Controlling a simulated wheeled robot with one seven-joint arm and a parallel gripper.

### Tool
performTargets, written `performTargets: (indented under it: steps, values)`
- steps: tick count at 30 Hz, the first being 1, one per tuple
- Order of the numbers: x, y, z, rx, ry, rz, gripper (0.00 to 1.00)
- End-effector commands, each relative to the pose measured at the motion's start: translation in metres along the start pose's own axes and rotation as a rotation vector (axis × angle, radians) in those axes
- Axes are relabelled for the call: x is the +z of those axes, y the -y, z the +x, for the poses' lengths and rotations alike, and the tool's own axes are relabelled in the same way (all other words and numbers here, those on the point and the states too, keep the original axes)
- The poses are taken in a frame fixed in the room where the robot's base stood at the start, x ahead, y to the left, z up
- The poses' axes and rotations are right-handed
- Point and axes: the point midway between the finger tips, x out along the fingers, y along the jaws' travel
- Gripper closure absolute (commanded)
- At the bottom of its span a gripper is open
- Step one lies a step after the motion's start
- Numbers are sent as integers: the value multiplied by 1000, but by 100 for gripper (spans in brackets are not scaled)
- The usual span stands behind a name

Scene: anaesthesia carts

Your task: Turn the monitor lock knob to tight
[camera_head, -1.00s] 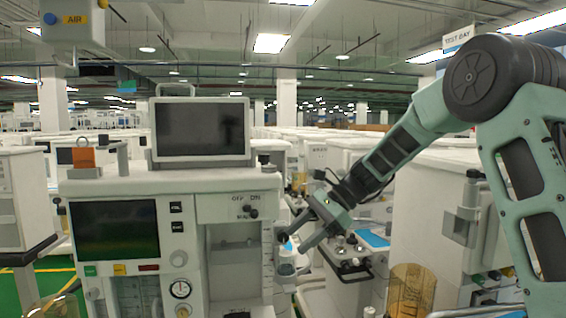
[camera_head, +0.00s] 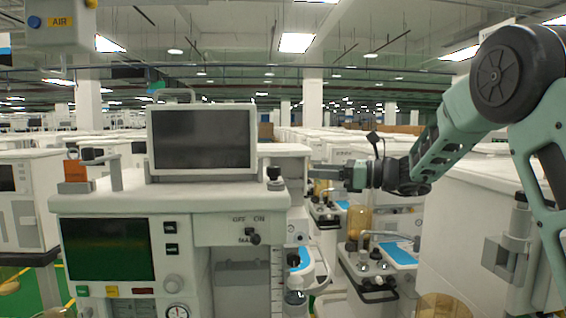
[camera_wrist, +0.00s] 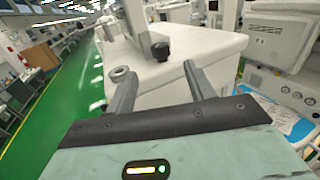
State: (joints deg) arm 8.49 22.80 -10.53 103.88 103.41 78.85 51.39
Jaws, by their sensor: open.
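The monitor (camera_head: 202,138) stands upright on top of the white anaesthesia cart (camera_head: 215,200), its screen dark. A small black knob (camera_head: 274,173) stands on the cart top just right of the monitor; I take it for the lock knob. It also shows in the wrist view (camera_wrist: 161,50), beyond and between my fingertips. My gripper (camera_head: 318,173) is to the right of the knob at about its height, pointing left. In the wrist view, my gripper (camera_wrist: 156,70) is open and empty, with a gap to the knob. I cannot read whether the knob is tight or loose.
An orange block (camera_head: 73,170) and an upright post (camera_head: 115,173) are on the cart's left top. A neighbouring cart with an amber canister (camera_head: 358,223) stands below my arm. Clear floor (camera_wrist: 60,110) shows at left in the wrist view.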

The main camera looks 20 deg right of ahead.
Motion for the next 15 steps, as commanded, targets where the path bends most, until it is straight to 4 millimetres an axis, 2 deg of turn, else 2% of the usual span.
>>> performTargets:
  steps: [3,9,15]
  values:
    - [4,-1,27,4,-1,2,46]
    - [4,-1,66,4,-1,1,46]
    - [2,0,93,2,-2,1,46]
